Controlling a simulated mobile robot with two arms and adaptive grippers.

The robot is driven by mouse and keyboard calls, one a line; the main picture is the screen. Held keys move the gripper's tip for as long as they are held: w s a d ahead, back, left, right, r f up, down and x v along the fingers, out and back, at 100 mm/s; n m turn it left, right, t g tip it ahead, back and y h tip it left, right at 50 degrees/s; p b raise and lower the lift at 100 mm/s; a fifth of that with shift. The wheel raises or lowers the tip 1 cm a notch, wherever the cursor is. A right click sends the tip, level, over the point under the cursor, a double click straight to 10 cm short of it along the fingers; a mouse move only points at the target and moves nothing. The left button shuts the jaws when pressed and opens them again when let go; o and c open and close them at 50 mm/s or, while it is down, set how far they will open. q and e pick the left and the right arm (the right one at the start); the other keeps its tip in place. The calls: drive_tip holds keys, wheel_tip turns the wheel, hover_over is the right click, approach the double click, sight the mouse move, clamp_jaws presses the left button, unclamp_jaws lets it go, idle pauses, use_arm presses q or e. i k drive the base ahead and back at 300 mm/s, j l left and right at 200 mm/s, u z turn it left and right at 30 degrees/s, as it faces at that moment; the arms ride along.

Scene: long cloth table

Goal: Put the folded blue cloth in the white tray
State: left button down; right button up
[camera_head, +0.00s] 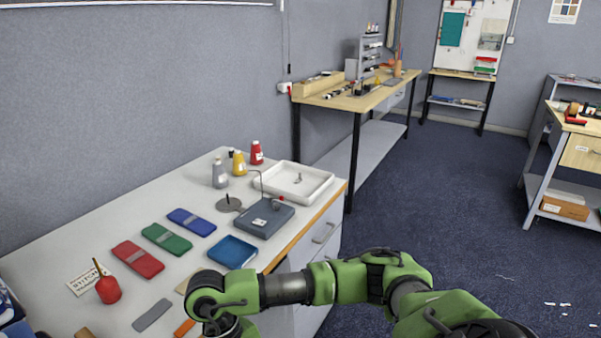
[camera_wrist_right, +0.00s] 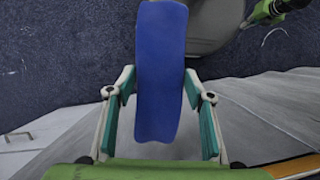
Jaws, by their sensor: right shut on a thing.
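A long, plain blue folded cloth (camera_wrist_right: 160,70) is between the fingers of my right gripper (camera_wrist_right: 160,84), which is shut on it in the right wrist view. One end of the cloth points toward the palm and the other reaches the top of the picture. In the head view my right arm reaches in over the table's front edge, but its fingers and the cloth are out of sight. The white tray (camera_head: 265,184) stands at the table's far right corner with a small thing inside. My left gripper is not in view.
A grey box (camera_head: 263,218) and thin stand (camera_head: 229,204) are before the white tray. A blue tray (camera_head: 232,251) sits nearer.

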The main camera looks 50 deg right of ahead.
sight(288, 189)
drive_tip(key=i+l+u, duration=0.1)
drive_tip(key=l, duration=1.1)
drive_tip(key=i+l+u, duration=0.15)
drive_tip(key=l, duration=1.05)
